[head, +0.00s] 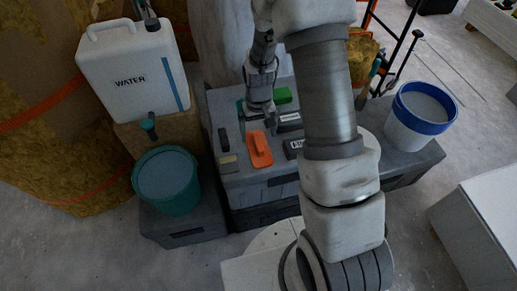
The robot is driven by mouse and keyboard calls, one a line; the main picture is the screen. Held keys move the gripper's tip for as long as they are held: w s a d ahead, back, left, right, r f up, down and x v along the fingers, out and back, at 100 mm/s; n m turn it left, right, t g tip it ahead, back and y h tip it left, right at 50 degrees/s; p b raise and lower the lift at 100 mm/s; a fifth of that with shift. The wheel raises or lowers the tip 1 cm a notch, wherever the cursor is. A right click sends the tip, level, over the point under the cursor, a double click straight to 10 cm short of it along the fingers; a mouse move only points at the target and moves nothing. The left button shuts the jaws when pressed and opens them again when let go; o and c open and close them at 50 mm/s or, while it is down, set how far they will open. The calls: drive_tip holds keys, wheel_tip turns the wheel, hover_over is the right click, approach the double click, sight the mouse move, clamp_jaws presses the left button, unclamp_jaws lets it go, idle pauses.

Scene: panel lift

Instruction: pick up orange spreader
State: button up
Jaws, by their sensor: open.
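The orange spreader (259,150) lies flat on the grey toolbox top (238,183), near the middle of the picture. My gripper (258,122) hangs just behind the spreader, pointing down, and seems to be above the toolbox top. Its jaws are open and nothing shows between them. The fingertips are small here, and I cannot tell their exact height over the surface. The spreader shows whole, with a raised handle along its middle.
A green block (282,95), dark boxes (292,148) and a tan-edged tool (228,160) lie around the spreader. A teal bucket (167,182) and white water canister (133,68) stand left. A blue-rimmed bucket (420,114) stands right. My arm covers the toolbox's right part.

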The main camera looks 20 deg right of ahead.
sight(260, 145)
wheel_tip(260, 145, down, 7)
drive_tip(key=shift+d+f+b, duration=0.15)
drive_tip(key=shift+f+b, duration=0.05)
drive_tip(key=shift+b, duration=0.95)
drive_tip(key=shift+c, duration=0.3)
drive_tip(key=c, duration=1.1)
drive_tip(key=shift+r, duration=0.15)
wheel_tip(260, 145, up, 4)
drive_tip(key=shift+r+p, duration=0.25)
drive_tip(key=shift+p, duration=0.75)
drive_tip(key=s+d+r+p, duration=0.2)
drive_tip(key=d+r, duration=0.4)
drive_tip(key=d, duration=0.5)
drive_tip(key=shift+s+d+r, duration=0.15)
drive_tip(key=shift+s, duration=0.4)
